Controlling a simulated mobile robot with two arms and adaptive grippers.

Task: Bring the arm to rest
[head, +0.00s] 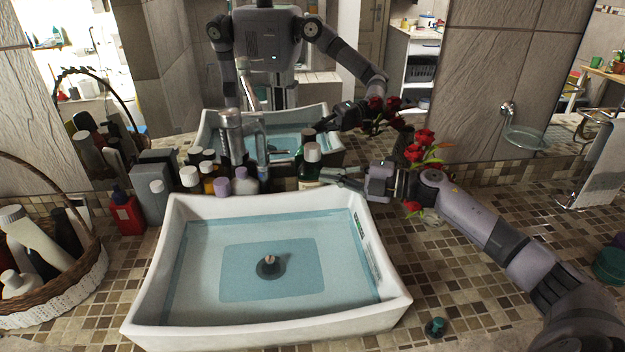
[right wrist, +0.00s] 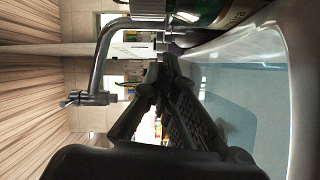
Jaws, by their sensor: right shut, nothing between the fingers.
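My right arm (head: 465,215) comes in from the right and reaches left over the tiled counter. My right gripper (head: 328,178) is at the back right rim of the white sink (head: 385,285), beside a dark green bottle with a pale cap (head: 312,153). It is shut and empty. In the right wrist view the dark fingers (right wrist: 160,85) are together, with the sink at the right and the tap (right wrist: 100,60) beyond them. My left gripper is not seen directly; the mirror reflects my body.
Several bottles (head: 222,186) stand behind the sink. A wicker basket (head: 95,270) with bottles is at the left. Red flowers (head: 424,138) stand close behind my right arm. A small teal object (head: 436,326) lies right of the sink. The mirror wall bounds the back.

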